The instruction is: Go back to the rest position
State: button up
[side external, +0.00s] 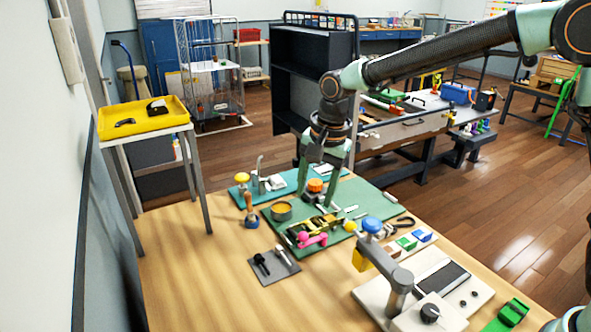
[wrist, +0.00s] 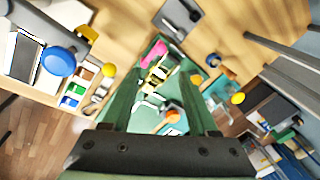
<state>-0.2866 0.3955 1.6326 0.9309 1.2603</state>
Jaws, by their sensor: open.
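My gripper (side external: 319,192) hangs fingers down over the green work mat (side external: 365,201) in the side view. Its two green fingers stand apart, and in the wrist view (wrist: 162,76) nothing is held between them. An orange knob (side external: 315,185) shows between the fingers in the side view; I cannot tell whether a finger touches it. It also shows in the wrist view (wrist: 172,116), near the right finger. A brass-coloured buckle device (side external: 318,226) and a pink piece (side external: 312,240) lie on the mat in front of the gripper.
A blue-knobbed stand (side external: 400,282) on a white base rises at the front right. A round tin (side external: 281,211), a wooden-handled tool (side external: 249,210) and a yellow-knobbed item (side external: 242,178) stand to the left. A dark plate (side external: 273,265) lies in front. The table's front left is clear.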

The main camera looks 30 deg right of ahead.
jog(key=s+d+r+n+t, duration=0.1)
jog(key=s+d+r+n, duration=0.3)
jog(key=s, duration=0.5)
jog(key=s+d+r+n+t, duration=0.2)
jog(key=s+d+r+n, duration=0.2)
jog(key=s+d+n, duration=0.3)
jog(key=shift+s+d+t+h, duration=0.3)
jog(key=shift+s+d, duration=0.55)
jog(key=shift+d, duration=0.45)
